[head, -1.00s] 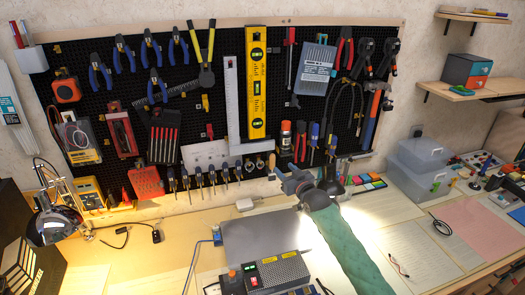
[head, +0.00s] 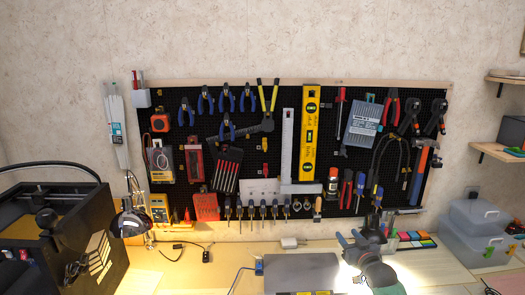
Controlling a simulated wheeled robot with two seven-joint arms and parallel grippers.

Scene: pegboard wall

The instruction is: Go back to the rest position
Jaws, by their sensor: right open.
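My right gripper (head: 364,236) is at the lower right of the head view, above the back of the workbench and in front of the pegboard's lower edge. It is open, and I see nothing held in it. My right arm, in a green sleeve, comes up from the bottom edge behind it. The wrist hides part of the bench. My left gripper and left arm are not in view.
The pegboard (head: 275,112) with hanging tools fills the middle. A black machine (head: 105,240) stands at left beside a desk lamp (head: 130,222). Clear plastic boxes (head: 482,235) stand at right, below wall shelves (head: 500,152).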

